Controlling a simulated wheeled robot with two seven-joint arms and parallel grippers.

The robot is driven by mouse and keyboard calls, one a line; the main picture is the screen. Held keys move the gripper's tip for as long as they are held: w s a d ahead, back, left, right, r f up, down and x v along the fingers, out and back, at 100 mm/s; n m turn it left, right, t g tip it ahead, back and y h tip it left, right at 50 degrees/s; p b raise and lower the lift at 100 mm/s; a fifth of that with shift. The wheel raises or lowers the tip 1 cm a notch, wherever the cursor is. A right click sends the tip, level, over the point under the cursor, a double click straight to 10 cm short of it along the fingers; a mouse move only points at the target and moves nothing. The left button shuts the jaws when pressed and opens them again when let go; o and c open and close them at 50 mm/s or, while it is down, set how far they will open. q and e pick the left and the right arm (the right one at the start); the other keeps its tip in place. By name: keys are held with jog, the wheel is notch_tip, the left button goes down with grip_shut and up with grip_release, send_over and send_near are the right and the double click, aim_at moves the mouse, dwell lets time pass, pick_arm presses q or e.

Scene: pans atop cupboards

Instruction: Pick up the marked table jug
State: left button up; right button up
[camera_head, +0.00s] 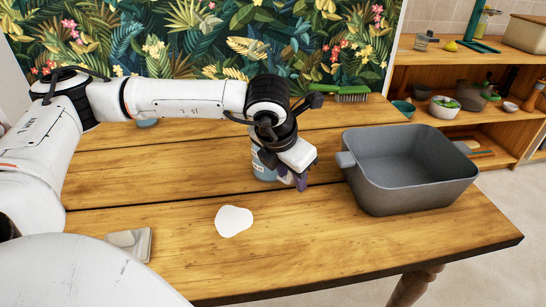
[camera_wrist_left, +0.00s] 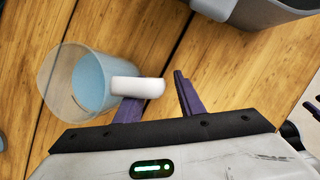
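The jug is a translucent pale-blue vessel with a white handle, and no separate mark shows on it. In the head view the jug (camera_head: 262,169) stands on the wooden table, partly hidden behind my left gripper (camera_head: 299,180). In the left wrist view the jug (camera_wrist_left: 85,80) is at the left, its handle pointing toward the gap between the purple fingers. My left gripper (camera_wrist_left: 160,98) is open there. The handle overlaps the tip of one finger in the picture; I cannot tell whether they touch.
A large grey pan (camera_head: 408,181) stands to the right of the jug. A white flat patch (camera_head: 233,221) lies in front, and a grey item (camera_head: 130,243) lies at left. A green brush (camera_head: 350,94) lies at the back. Shelves (camera_head: 465,77) stand behind right.

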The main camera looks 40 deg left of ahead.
pick_arm(q)
jog(key=shift+f, duration=0.15)
grip_shut()
jog(key=shift+w, duration=0.1)
dwell(1.3)
